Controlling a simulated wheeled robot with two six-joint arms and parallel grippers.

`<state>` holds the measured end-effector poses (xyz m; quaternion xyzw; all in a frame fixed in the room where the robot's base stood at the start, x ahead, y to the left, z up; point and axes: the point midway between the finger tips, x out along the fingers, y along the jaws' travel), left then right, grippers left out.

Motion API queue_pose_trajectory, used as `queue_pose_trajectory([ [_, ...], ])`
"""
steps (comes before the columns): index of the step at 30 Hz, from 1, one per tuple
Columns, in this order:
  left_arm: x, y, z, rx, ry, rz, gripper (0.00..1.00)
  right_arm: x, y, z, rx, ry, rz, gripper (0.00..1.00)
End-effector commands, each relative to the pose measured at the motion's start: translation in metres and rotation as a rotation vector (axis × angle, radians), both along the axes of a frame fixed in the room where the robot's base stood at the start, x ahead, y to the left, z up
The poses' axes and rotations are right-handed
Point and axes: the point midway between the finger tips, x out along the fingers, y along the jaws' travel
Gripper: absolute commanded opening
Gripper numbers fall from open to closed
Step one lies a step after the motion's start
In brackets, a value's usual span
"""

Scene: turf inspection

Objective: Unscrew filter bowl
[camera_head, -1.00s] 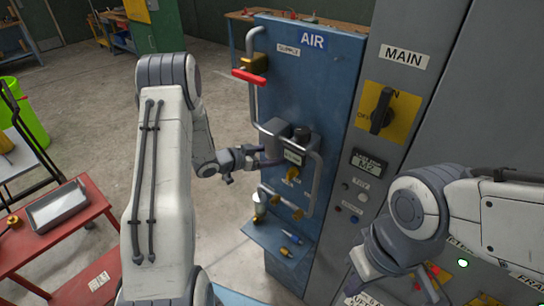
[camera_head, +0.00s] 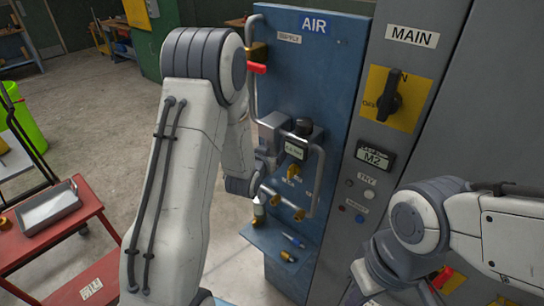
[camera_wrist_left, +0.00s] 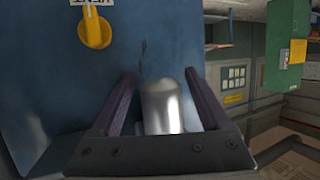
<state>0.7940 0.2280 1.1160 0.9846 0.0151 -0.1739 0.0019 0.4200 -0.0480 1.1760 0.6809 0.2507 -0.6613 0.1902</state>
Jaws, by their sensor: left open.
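A pale, silvery filter bowl (camera_head: 258,210) hangs low on the left side of the blue air panel, beside the pipework. In the left wrist view a silvery rounded cylinder (camera_wrist_left: 161,106), which looks like this bowl, is between my left fingers. My left gripper (camera_wrist_left: 160,78) is open, with one finger on each side of the cylinder; I cannot tell whether they touch it. In the head view my left gripper (camera_head: 262,178) is beside the panel, partly hidden by my arm. My right gripper (camera_head: 390,292) is at the bottom edge, partly cut off, its jaws unclear.
The blue air panel (camera_head: 325,70) carries pipes, a red handle (camera_head: 257,68) and a gauge (camera_head: 295,148). A yellow knob (camera_wrist_left: 94,30) is above the left finger in the wrist view. A small shelf (camera_head: 268,240) holds small items below. A red cart (camera_head: 75,235) stands left.

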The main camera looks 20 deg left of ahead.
Motion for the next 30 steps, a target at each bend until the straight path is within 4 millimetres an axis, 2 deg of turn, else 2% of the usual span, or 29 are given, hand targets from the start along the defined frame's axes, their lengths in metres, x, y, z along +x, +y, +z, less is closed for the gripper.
queue_pose_trajectory([
  [12,0.000,-0.003,0.000,-0.002,-0.001,0.179,0.80,0.000,0.000,-0.010,0.000,0.000,0.000,0.00],
  [24,0.002,-0.001,0.004,-0.002,-0.005,0.479,0.80,0.000,0.000,0.006,0.000,0.000,0.000,0.00],
  [30,0.003,-0.002,0.004,-0.003,-0.007,0.534,0.80,0.000,0.000,0.009,0.000,0.000,0.000,0.00],
])
